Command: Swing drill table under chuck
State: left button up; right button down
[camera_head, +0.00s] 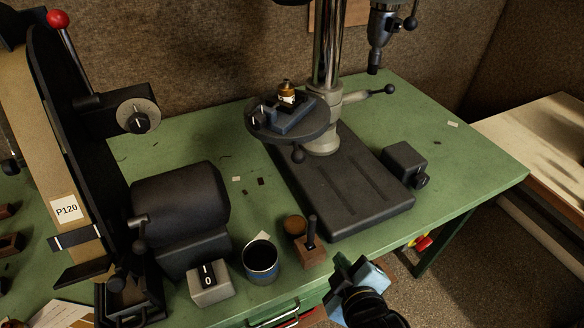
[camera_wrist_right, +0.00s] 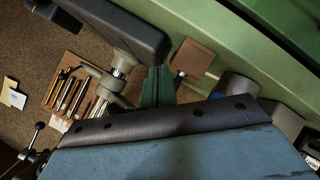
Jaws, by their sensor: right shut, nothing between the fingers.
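The round, dark drill table (camera_head: 257,128) sits on the drill column (camera_head: 328,45) and is swung out to the left. It carries a small vise (camera_head: 297,119) with a brass piece (camera_head: 286,92) on it. The drill chuck (camera_head: 374,55) hangs to the right of the column, above the bench and not over the table. A lever with a black ball (camera_head: 389,89) sticks out right from the column collar. My right gripper (camera_head: 344,264) is shut and empty at the bench's front edge, well short of the table; its fingers also show in the wrist view (camera_wrist_right: 157,78). My left gripper is not in view.
The drill's base plate (camera_head: 350,190) lies behind my right gripper. A belt grinder (camera_head: 180,205) fills the left. The bench's right side (camera_head: 465,155) is mostly clear.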

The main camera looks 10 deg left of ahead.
jog(key=a+r+n+t+y, duration=0.2)
jog(key=a+r+n, duration=0.2)
jog(key=r, duration=0.4)
jog(key=a+r+n+t+y, duration=0.3)
jog(key=a+r+n, duration=0.1)
jog(key=a+r, duration=0.3)
notch_tip(320, 180, up, 2)
jog(key=shift+a+n+y, duration=0.25)
jog(key=shift+n+y, duration=0.05)
jog(key=f+x, duration=0.1)
jog(key=x, duration=0.9)
jog(key=d, duration=0.1)
jog(key=d+p, duration=0.1)
jog(key=d, duration=0.2)
jog(key=shift+w+p, duration=0.3)
jog(key=shift+p, duration=0.1)
jog(key=shift+d, duration=0.1)
